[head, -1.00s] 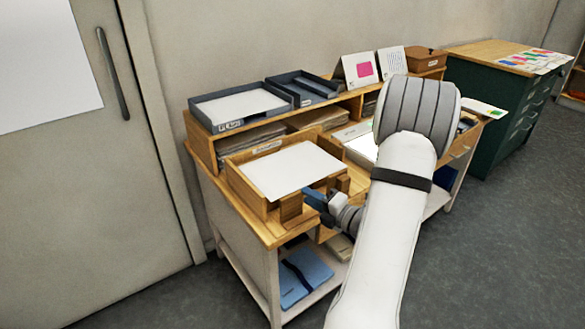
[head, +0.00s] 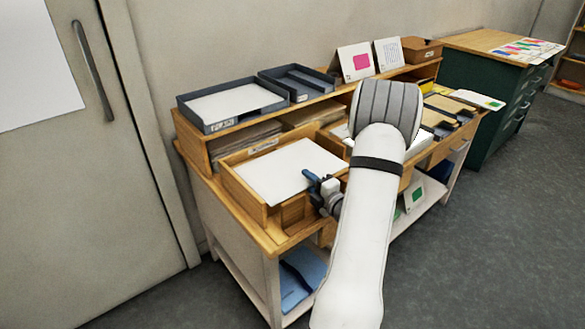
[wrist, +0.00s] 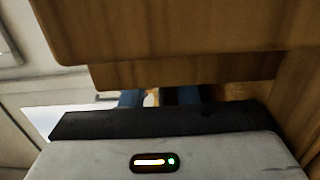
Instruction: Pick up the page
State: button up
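A white page (head: 290,170) lies flat in a wooden tray (head: 243,192) at the near left end of the desk. My gripper (head: 314,181) is at the tray's front right corner, its blue fingers beside the page's right edge in the head view. In the wrist view the two blue fingers of my gripper (wrist: 159,97) stand apart, with nothing clearly held between them. Their tips are partly hidden behind wood. I cannot tell whether they touch the page. Another white sheet (head: 228,102) lies in a grey tray (head: 205,124) on the upper shelf.
Wooden boards (wrist: 190,72) fill the top and right of the wrist view, close to the fingers. A second grey tray (head: 296,88), two propped cards (head: 356,62) and a brown box (head: 421,49) stand on the upper shelf. A green cabinet (head: 485,85) stands at the right.

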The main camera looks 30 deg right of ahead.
jog(key=shift+w, duration=0.95)
grip_shut()
